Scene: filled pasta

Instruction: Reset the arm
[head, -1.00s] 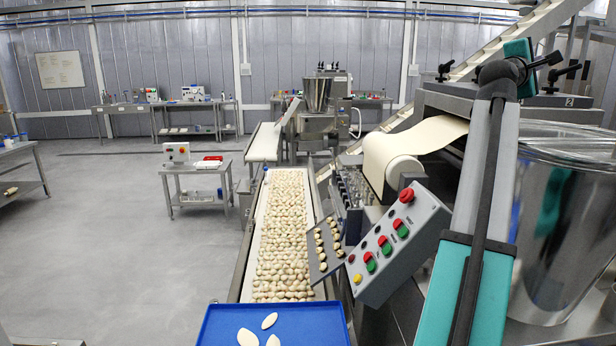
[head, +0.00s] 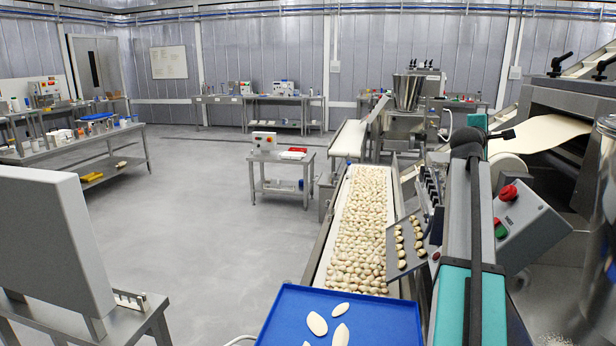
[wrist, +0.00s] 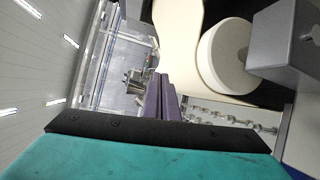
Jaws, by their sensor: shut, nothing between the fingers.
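My arm (head: 468,230), teal and grey, stands raised at the right of the head view, in front of the pasta machine. My gripper (wrist: 159,92) shows in the wrist view as two purplish fingers pressed together, with nothing between them. They touch nothing that I can make out. In the head view the fingers cannot be made out clearly.
The pasta machine's white roller (wrist: 228,55), dough sheet (head: 538,135) and control box (head: 528,225) are close to my arm. A conveyor of filled pasta (head: 360,225) and a blue tray (head: 285,325) lie left of it. Open floor (head: 215,210) is further left.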

